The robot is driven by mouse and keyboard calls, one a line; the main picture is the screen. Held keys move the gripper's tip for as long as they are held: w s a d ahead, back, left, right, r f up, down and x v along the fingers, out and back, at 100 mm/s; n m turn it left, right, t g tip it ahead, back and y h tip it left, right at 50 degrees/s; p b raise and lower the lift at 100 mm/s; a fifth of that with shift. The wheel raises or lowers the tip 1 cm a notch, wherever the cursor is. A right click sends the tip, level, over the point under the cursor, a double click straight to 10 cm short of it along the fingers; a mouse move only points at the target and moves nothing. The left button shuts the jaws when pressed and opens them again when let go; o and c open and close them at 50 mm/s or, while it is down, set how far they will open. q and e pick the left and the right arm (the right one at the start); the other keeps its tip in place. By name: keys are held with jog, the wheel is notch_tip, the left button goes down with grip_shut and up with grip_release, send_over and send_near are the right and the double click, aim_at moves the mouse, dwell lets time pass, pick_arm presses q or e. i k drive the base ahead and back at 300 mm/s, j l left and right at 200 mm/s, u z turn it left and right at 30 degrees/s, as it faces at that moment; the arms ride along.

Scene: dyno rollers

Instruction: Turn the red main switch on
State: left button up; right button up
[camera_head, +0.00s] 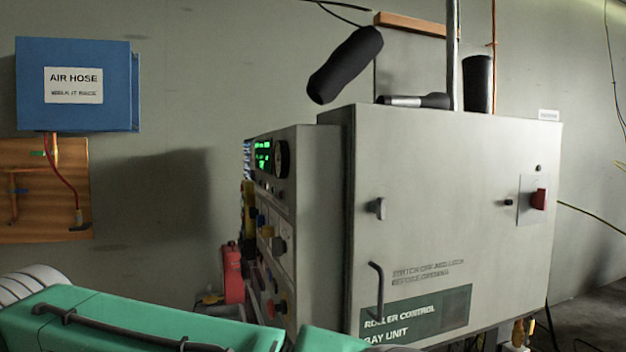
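The red main switch (539,199) is a small red knob on a pale plate at the right side of the grey roller control cabinet's front door (450,190). It stands out from the plate. Its handle is too small to tell clearly which way it is turned. Neither of my grippers is in view, and nothing touches the switch.
A side panel with a green-lit display (263,157), a dial (282,159) and several knobs adjoins the cabinet's left. A blue air hose box (75,84) hangs left. Space before the switch looks clear.

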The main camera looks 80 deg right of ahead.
aim_at(539, 198)
jog(key=k+z, duration=0.15)
jog(key=z, duration=0.25)
jog(key=k+l+z, duration=0.1)
jog(key=z, duration=0.35)
jog(key=k+l+z, duration=0.15)
jog(key=z, duration=0.25)
jog(key=k+l, duration=0.05)
jog(key=k, duration=0.05)
